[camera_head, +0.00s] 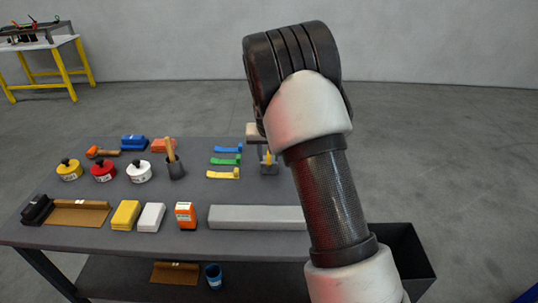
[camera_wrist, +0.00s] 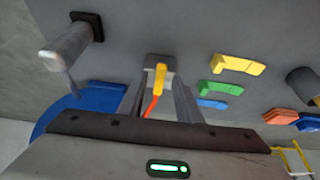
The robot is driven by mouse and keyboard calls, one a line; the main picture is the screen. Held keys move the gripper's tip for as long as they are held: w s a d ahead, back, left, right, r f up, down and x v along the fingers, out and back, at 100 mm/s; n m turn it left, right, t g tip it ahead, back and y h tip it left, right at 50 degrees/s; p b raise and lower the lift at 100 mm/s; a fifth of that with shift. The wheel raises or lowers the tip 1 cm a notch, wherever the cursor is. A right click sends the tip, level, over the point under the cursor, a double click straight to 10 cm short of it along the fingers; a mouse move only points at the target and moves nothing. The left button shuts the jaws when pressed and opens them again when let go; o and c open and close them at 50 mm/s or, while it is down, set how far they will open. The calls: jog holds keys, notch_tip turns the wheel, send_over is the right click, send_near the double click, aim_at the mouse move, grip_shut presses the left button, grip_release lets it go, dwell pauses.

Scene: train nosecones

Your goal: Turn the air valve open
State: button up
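A thin red piece (camera_wrist: 151,106) shows below the lever. My gripper (camera_wrist: 159,88) has its two grey fingers apart, one on each side of the lever, with visible gaps; it looks open and empty. Whether the fingertips reach past the lever is hard to tell. In the head view the yellow lever (camera_head: 268,158) is small, at the bench's back right, partly hidden by grey parts near it. My arm hides most of my gripper there.
Yellow (camera_head: 223,174), green (camera_head: 226,161) and blue (camera_head: 228,149) clip-like pieces lie left of the valve. A long grey bar (camera_head: 256,217) lies in front. A black bin (camera_head: 405,250) stands at right.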

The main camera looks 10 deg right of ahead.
grip_shut()
jog(key=w+d+n+g+y, duration=0.3)
jog(key=d+n+y, duration=0.2)
jog(key=n, duration=1.3)
jog(key=shift+w+p, duration=0.2)
jog(key=shift+p, duration=0.15)
jog(key=shift+g, duration=0.3)
